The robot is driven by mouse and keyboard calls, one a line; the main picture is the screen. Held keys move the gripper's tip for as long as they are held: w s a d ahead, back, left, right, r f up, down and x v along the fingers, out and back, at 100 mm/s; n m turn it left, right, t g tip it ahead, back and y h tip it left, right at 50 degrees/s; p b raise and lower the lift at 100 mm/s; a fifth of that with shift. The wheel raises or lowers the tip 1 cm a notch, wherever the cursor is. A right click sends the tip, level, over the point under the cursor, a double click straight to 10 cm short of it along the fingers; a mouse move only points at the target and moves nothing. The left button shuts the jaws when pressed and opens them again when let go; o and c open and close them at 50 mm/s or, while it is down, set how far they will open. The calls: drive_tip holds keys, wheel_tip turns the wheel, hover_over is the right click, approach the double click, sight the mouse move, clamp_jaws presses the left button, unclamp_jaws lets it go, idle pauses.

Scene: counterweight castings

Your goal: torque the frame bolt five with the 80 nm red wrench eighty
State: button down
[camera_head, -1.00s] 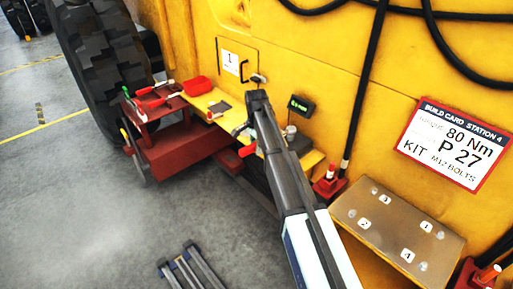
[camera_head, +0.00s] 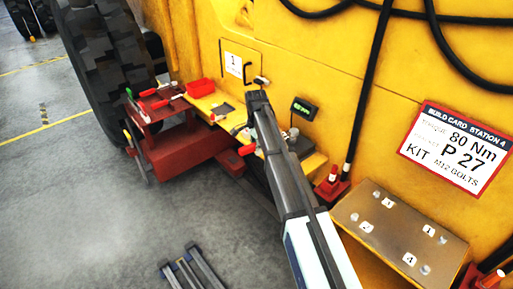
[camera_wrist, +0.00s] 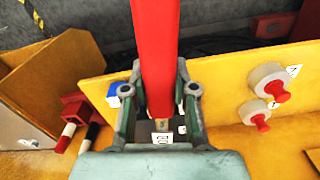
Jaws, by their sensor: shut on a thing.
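In the wrist view my gripper (camera_wrist: 160,95) is shut on a red bar-shaped tool, the red wrench (camera_wrist: 156,45). The wrench runs from between the fingers up past the top edge, so its far end is out of view. A small white tag (camera_wrist: 161,138) shows below it, its print too small to read surely. In the head view my arm hides most of the gripper and the wrench. A tan plate (camera_head: 378,243) at lower right carries bolts with number labels 1 to 4. I cannot make out a bolt labelled five.
A small lit display (camera_head: 303,108) is on the yellow machine. The wrist view shows red-and-white knobs (camera_wrist: 268,82) on a yellow panel. Dark rails (camera_head: 190,268) lie on the floor.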

drive_tip(key=shift+w, duration=0.15)
drive_tip(key=shift+w+a+m, duration=0.3)
drive_tip(key=shift+w+m, duration=0.1)
drive_tip(key=shift+s+d, duration=0.1)
drive_tip(key=shift+s, duration=0.05)
drive_tip(key=shift+s+d+n, duration=0.35)
drive_tip(key=shift+s+n, duration=0.15)
drive_tip(key=shift+s, duration=0.05)
drive_tip(key=shift+s+d, duration=0.2)
drive_tip(key=shift+s, duration=0.1)
idle(0.6)
drive_tip(key=shift+s+d+n, duration=0.2)
drive_tip(key=shift+s+n, duration=0.05)
drive_tip(key=shift+n, duration=0.15)
drive_tip(key=shift+s+d+n+p, duration=0.3)
drive_tip(key=shift+s, duration=0.1)
idle(0.4)
drive_tip(key=shift+s, duration=0.1)
